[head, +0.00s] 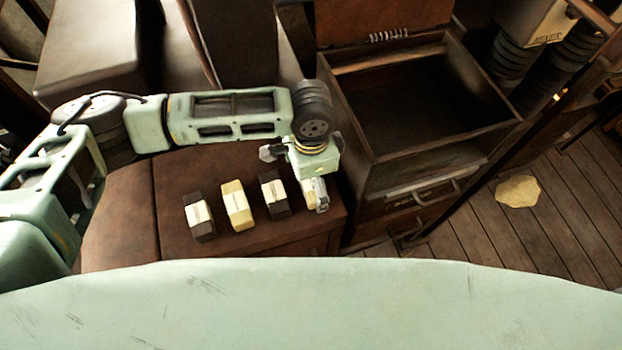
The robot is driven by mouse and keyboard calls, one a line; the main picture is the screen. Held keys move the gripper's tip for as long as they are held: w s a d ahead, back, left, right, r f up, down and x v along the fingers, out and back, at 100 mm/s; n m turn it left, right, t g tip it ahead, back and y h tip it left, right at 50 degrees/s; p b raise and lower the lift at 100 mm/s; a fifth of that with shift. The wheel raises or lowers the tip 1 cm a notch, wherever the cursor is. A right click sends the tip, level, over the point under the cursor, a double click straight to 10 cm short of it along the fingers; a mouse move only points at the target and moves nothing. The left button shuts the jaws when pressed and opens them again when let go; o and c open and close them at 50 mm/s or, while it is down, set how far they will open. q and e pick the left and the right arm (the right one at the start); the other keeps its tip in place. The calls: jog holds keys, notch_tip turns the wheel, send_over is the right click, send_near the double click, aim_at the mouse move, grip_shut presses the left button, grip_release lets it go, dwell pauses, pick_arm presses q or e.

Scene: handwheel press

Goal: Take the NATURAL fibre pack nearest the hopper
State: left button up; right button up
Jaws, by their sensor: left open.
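Small banded packs stand in a row on the brown bench top. From the left they are a dark pack (200,216), a cream pack (237,206) and another dark pack (274,195). A pale piece (308,192), seemingly another cream pack, shows at the right end of the row, closest to the open wooden box, which may be the hopper (370,125). My left gripper (317,196) is open and points down over this right end, partly hiding the pale piece. I cannot tell whether they touch. My right gripper is out of view.
The brown bench top (170,245) ends just right of the row, next to the wooden box with its raised lid and drawers with handles. Dark cylinders (512,65) stand at the upper right. A pale flat piece (518,191) lies on the plank floor.

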pick_arm(q)
jog(key=c, duration=1.2)
